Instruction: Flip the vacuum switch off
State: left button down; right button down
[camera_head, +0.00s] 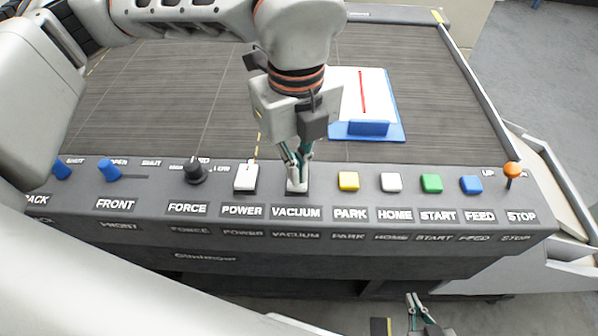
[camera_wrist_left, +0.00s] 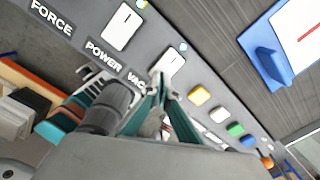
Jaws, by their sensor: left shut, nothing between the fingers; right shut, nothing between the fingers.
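The vacuum switch (camera_head: 297,186) is a white rocker on the grey control panel, above the VACUUM label (camera_head: 296,213). My left gripper (camera_head: 297,160) is shut and empty, pointing down with its fingertips at the switch and covering part of it. In the left wrist view the white vacuum switch (camera_wrist_left: 172,60) shows just beyond the fingertips (camera_wrist_left: 160,82). Whether the fingertips touch it, I cannot tell. My right gripper (camera_head: 418,312) is at the bottom edge of the head view, in front of the panel, shut and empty.
The white power switch (camera_head: 245,178) is close on the left, and the yellow park button (camera_head: 348,181) on the right. White, green and blue buttons and an orange-topped stop lever (camera_head: 512,171) follow. A blue fixture (camera_head: 368,129) with a white sheet lies on the dark bed behind.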

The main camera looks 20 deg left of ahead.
pick_arm(q)
jog(key=shift+f+b, duration=0.5)
jog(key=shift+f, duration=0.3)
dwell(0.4)
jog(key=shift+r+p, duration=0.95)
jog(key=shift+r, duration=1.1)
jog(key=shift+r+p, duration=0.6)
jog(key=shift+r, duration=0.85)
